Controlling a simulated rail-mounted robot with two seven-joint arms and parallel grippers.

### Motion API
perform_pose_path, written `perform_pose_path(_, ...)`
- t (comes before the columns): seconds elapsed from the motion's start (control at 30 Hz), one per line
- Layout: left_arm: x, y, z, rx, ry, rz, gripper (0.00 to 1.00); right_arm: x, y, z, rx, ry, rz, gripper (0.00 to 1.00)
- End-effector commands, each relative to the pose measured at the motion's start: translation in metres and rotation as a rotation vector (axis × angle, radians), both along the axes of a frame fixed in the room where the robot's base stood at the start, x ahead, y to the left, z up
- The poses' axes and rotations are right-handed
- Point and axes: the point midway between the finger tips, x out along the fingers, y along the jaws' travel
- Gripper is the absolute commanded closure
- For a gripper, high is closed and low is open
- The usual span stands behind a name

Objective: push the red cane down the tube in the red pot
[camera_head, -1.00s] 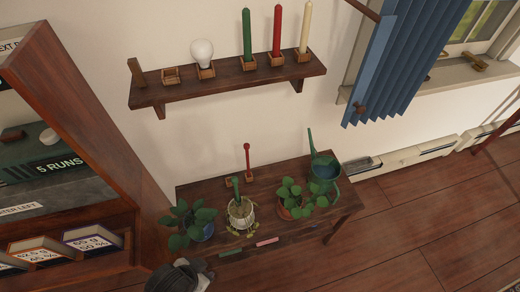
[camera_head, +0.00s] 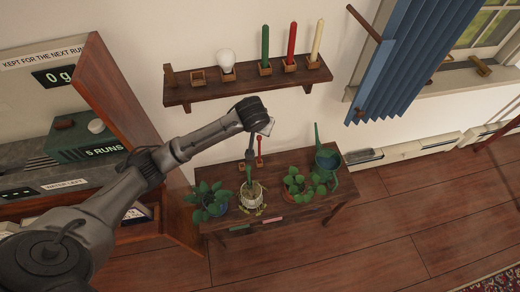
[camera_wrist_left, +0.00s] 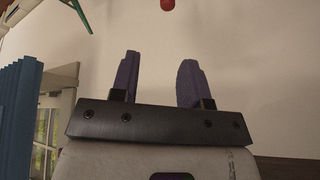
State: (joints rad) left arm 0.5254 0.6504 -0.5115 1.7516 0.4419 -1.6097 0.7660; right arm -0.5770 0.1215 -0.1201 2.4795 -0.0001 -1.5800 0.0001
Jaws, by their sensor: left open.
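The red cane (camera_head: 259,149), a thin rod with a round knob, stands upright in a small wooden holder at the back of the low table (camera_head: 330,206). A red ball (camera_wrist_left: 167,4) at the top edge of the left wrist view looks like its knob. The red-brown pot (camera_head: 297,193) stands right of the middle of the table; its leaves cover much of it, and I cannot make out a tube in it. My right gripper is not in view.
A blue pot (camera_head: 215,209) and a white pot (camera_head: 243,200) with plants stand on the left and middle of the table. A green watering can (camera_head: 327,160) stands at the right. Above, a wall shelf (camera_head: 245,83) holds candles and a bulb.

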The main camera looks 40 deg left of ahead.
Motion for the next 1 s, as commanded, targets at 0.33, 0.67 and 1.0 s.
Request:
perform_pose_path(0.33, 0.002, 0.013, -0.031, -0.094, 0.034, 0.210, 0.58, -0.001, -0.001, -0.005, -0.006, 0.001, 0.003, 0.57)
perform_pose_path(0.67, 0.020, 0.022, -0.081, -0.095, 0.032, 0.210, 0.58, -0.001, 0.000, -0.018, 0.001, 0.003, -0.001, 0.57)
perform_pose_path(1.0, 0.027, 0.026, -0.100, -0.094, 0.032, 0.209, 0.58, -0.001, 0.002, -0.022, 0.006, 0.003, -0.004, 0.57)
